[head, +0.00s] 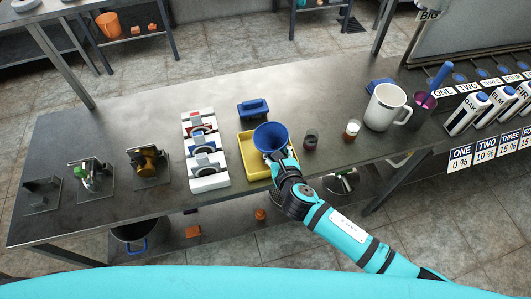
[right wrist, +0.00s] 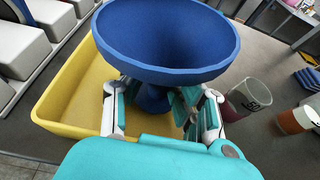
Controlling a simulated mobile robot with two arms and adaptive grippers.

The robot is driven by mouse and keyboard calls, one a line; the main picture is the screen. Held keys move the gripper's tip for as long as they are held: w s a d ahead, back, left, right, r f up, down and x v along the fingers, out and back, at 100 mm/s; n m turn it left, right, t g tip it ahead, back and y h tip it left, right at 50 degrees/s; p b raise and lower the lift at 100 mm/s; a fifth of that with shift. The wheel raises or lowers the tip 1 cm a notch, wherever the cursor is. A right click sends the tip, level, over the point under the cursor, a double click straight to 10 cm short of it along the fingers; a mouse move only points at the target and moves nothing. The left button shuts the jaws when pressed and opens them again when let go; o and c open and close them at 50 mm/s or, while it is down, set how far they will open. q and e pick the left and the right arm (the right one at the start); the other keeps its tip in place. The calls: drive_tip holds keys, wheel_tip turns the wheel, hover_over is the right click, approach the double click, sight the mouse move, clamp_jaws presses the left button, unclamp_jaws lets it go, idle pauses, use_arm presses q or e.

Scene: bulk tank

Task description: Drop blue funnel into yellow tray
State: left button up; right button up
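The blue funnel (head: 270,135) is held wide mouth up over the right part of the yellow tray (head: 246,160). My right gripper (head: 279,156) is at its lower part. In the right wrist view, the funnel (right wrist: 165,40) covers the fingertips, and the gripper (right wrist: 160,105) has a finger on each side of the narrow stem, closed on it. The tray (right wrist: 65,105) shows below and to the left, with its visible floor bare. The exact gap between funnel and tray cannot be told. My left gripper is not in view.
A white rack (head: 208,170) with several parts stands left of the tray. A blue block-like holder (head: 253,109) is behind it. A small dark-filled cup (head: 310,140) and a brown-filled cup (head: 351,131) stand right, before a white pitcher (head: 385,107). The left back of the table is bare.

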drive_tip(key=o, duration=0.5)
drive_tip(key=shift+o, duration=0.2)
drive_tip(key=shift+s, duration=0.1)
drive_tip(key=v, duration=1.2)
